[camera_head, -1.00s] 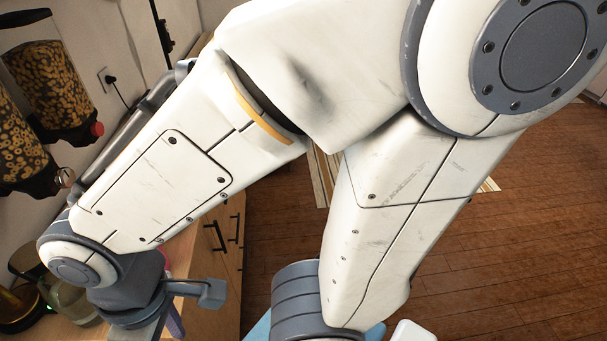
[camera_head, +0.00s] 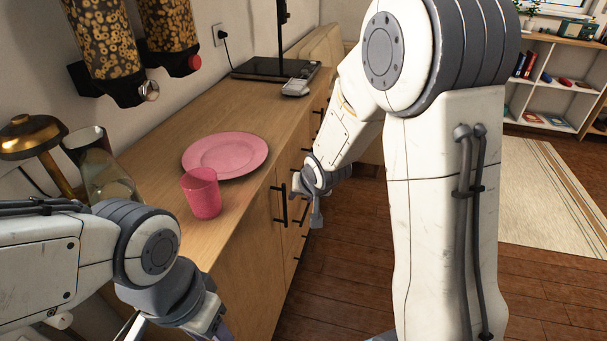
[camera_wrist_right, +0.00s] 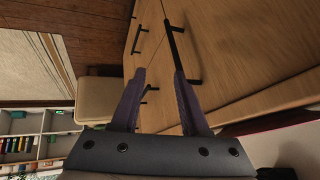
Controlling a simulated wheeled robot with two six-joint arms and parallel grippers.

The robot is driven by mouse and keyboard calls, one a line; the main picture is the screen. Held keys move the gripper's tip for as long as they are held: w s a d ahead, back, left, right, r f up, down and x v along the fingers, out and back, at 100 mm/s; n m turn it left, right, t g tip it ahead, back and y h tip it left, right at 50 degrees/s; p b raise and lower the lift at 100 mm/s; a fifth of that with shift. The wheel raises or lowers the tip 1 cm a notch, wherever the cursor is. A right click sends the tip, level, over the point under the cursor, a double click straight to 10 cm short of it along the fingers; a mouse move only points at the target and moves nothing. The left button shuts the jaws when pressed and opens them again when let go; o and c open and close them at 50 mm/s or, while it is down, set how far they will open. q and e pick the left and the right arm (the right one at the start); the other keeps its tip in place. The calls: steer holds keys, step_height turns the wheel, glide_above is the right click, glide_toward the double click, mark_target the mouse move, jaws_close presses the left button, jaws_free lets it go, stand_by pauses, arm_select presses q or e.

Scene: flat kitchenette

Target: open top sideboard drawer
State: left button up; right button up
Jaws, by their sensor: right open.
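The wooden sideboard (camera_head: 155,150) runs along the wall in the head view, with black bar handles on its front, one of them a long handle (camera_head: 281,206). My right gripper (camera_head: 314,215) is beside this front, partly hidden by its own wrist. In the right wrist view my right gripper (camera_wrist_right: 160,72) is open and empty. A black handle (camera_wrist_right: 174,42) lies at its right finger's tip, not clearly between the fingers; I cannot tell whether they touch. The panels around it look closed. My left gripper (camera_head: 212,325) is cut off at the bottom edge.
A pink plate (camera_head: 225,153), a pink cup (camera_head: 202,195), a glass jar (camera_head: 100,170) and a brass lamp (camera_head: 32,140) stand on the sideboard. Cereal dispensers (camera_head: 165,30) hang above. Wooden floor (camera_head: 335,265) is clear in front.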

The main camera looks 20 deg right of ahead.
steer(key=w+d+f+m+t+y+b, duration=0.1)
steer(key=w+d+f+m+t+y, duration=0.1)
steer(key=w+d+f+m+t, duration=0.5)
steer(key=w+d+f+m+t+y+b, duration=0.1)
steer(key=w+d+f+m+t+y, duration=0.1)
steer(key=w+d+f+m+t, duration=0.5)
steer(key=shift+g+h, duration=0.4)
steer(key=shift+g, duration=0.4)
steer(key=x, duration=0.4)
steer(key=a+r+x, duration=0.1)
steer(key=x, duration=0.3)
steer(key=r+b+x, duration=0.1)
steer(key=x, duration=0.4)
steer(key=shift+s+a+r, duration=0.25)
steer(key=shift+s+a, duration=0.05)
arm_select(q)
step_height(320, 180, down, 5)
steer(key=shift+r, duration=0.1)
